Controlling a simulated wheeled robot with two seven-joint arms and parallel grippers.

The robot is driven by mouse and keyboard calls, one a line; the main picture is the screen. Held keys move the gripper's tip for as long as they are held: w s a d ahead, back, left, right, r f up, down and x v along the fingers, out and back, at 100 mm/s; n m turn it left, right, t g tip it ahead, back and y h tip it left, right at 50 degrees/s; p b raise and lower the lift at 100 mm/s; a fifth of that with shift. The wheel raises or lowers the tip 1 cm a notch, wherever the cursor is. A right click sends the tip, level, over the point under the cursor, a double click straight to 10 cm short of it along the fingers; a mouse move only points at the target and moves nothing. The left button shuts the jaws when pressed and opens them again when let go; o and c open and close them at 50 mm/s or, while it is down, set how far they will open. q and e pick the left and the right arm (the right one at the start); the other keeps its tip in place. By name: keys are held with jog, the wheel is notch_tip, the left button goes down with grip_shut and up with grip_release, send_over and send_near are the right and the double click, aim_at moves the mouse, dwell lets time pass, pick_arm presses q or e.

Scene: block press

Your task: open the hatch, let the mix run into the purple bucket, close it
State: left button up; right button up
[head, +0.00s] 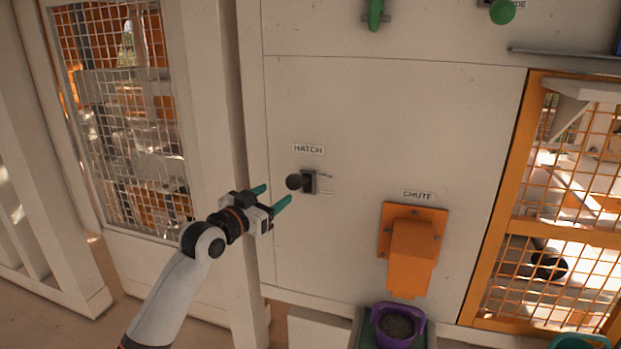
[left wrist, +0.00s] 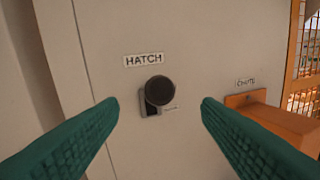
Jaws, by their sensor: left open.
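The hatch control is a dark round knob (head: 294,182) on a small plate under the HATCH label (head: 308,149) on the pale panel. My left gripper (head: 270,197) is open and empty, just left of the knob in the head view. In the left wrist view the knob (left wrist: 159,91) lies ahead, between the two green fingers and apart from them. The orange chute (head: 411,258) is on the panel to the right. The purple bucket (head: 417,323) stands below the chute with grey-brown stuff inside. My right gripper is not in view.
An orange-framed mesh (head: 507,255) is at the right and another mesh panel (head: 125,110) at the left. Green handles (head: 375,14) are at the top. A teal bucket (head: 578,341) shows at the bottom right. The panel around the knob is clear.

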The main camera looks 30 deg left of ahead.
aim_at(299, 179)
pick_arm(q)
jog(key=w+p, duration=0.3)
jog(key=w, duration=0.7)
jog(key=shift+w, duration=0.95)
jog(key=shift+f, duration=0.1)
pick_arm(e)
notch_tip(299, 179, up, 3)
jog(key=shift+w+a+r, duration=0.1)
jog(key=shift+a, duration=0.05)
